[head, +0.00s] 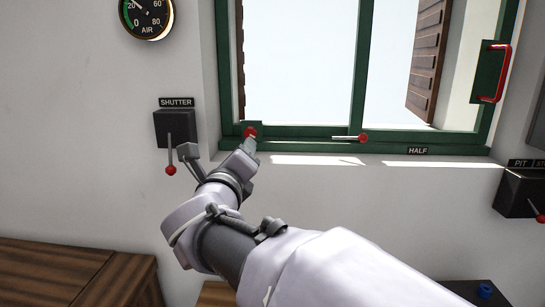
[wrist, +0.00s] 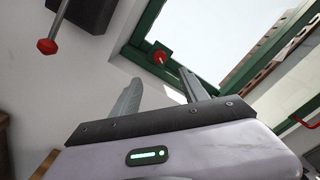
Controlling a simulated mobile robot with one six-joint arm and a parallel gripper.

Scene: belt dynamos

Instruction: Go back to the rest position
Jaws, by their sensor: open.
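My gripper (head: 251,147) is at the end of my outstretched arm, in front of the lower left of the green window frame (head: 300,132). In the wrist view my gripper (wrist: 160,92) has its two fingers apart with nothing between them. A red knob (head: 250,132) on the frame shows just beyond the fingertips. The same red knob (wrist: 160,57) shows past the fingers in the wrist view, apart from them.
A shutter lever box (head: 174,129) with a red-tipped lever is on the wall at left. A red-knobbed latch (head: 350,138) lies along the sill. A red handle (head: 502,73) is at right. A wooden cabinet (head: 75,270) stands lower left. A lever box (head: 518,194) is at far right.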

